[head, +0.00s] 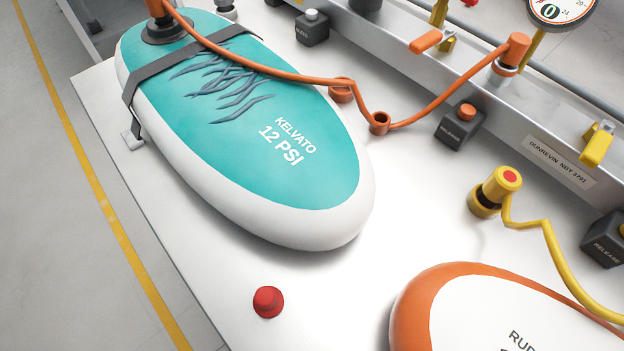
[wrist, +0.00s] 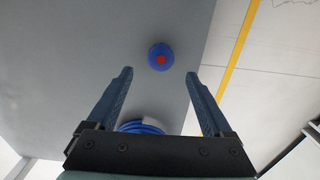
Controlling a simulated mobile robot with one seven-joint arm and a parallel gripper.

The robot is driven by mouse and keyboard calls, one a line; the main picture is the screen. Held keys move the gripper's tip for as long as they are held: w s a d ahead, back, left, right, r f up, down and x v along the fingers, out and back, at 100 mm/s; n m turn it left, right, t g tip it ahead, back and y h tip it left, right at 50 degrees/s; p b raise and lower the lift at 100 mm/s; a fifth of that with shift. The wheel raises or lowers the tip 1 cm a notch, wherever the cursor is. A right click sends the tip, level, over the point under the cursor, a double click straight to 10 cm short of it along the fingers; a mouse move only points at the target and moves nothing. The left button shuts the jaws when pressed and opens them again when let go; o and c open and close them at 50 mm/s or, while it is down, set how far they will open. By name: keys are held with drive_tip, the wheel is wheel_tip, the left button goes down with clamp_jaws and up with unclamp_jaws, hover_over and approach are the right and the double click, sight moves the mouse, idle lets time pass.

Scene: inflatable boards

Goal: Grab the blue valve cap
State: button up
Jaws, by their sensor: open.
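The blue valve cap (wrist: 160,57) is round with a red centre and shows in the wrist view on a plain grey surface. My gripper (wrist: 159,75) is open and empty. The cap appears in the picture just beyond the fingertips, roughly centred between them, and no finger touches it. I cannot tell the exact distance to it. Neither the blue cap nor my gripper shows in the head view.
Another blue round thing (wrist: 142,127) is partly hidden behind my gripper's base. In the head view, a red cap (head: 268,301) sits on the white table near a teal board (head: 215,125) and an orange-rimmed board (head: 420,305). Orange and yellow hoses run across.

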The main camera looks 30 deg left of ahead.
drive_tip(key=f+b, duration=0.1)
drive_tip(key=f, duration=0.2)
drive_tip(key=f+b, duration=0.1)
drive_tip(key=f, duration=0.1)
drive_tip(key=shift+s+d+f+b, duration=0.1)
drive_tip(key=shift+s+d+b, duration=0.1)
drive_tip(key=shift+d+b, duration=0.15)
clamp_jaws()
